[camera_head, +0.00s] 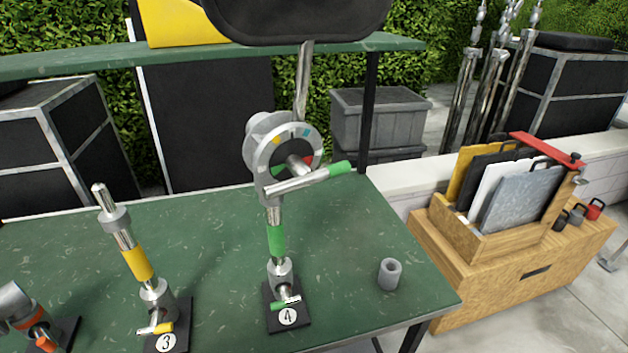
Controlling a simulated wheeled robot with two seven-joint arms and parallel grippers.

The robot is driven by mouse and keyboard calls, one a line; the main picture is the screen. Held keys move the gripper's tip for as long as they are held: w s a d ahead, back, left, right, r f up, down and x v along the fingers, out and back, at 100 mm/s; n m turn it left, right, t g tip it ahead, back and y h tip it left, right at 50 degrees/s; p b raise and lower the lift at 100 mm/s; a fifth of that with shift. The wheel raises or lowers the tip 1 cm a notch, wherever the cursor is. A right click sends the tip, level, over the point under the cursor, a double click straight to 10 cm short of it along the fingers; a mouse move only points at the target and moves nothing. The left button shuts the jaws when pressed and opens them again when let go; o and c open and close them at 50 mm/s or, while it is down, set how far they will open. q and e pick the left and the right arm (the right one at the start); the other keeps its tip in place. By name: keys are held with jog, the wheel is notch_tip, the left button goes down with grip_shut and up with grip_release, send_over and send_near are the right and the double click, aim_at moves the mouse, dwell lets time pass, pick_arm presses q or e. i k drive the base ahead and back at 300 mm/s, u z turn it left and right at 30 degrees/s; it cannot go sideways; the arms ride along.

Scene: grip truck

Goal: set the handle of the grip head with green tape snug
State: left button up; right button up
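The grip head with green tape (268,165) sits on top of a short post on the base marked 4. It is a round silver disc head with coloured marks on its face. Its handle (308,181) is a silver bar with a green tip, pointing right and slightly upward across the front of the head. Green tape (276,241) wraps the post below. A small green-tipped lever (287,303) is low at the base (273,323). How tight the handle is cannot be told. Neither of my grippers is in view.
A post with yellow tape (137,264) stands at left on base 3, and an orange-marked one (28,312) is at the lower left. A grey hollow cylinder (389,273) stands right on the green table (210,225). A wooden box (500,275) holds panels.

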aim_at(304, 177)
jog(key=z, duration=0.3)
jog(key=k, duration=1.15)
jog(key=z, duration=1.3)
